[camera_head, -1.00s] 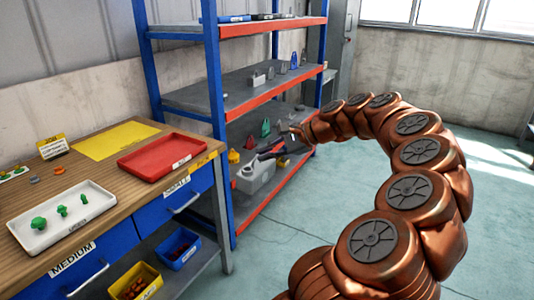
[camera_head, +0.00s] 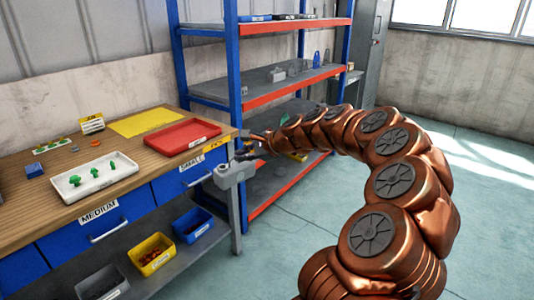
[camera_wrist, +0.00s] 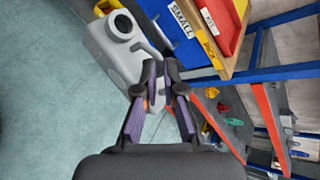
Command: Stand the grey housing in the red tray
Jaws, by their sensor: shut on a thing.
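The grey housing (camera_head: 236,176) hangs in the air in front of the right end of the workbench, below the level of its top. In the wrist view the housing (camera_wrist: 112,48) shows a round collar with a dark hole, and it is tilted in the picture. My gripper (camera_head: 244,153) is shut on the housing; in the wrist view its dark fingers (camera_wrist: 160,80) meet at the housing's edge. The red tray (camera_head: 183,137) lies empty on the bench top near its right end, and part of it shows in the wrist view (camera_wrist: 229,28).
A yellow mat (camera_head: 146,122) lies behind the red tray. A white tray (camera_head: 95,176) with green parts stands to the left. The blue-and-orange shelf rack (camera_head: 237,75) rises close behind the bench's right end. The floor at the right is clear.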

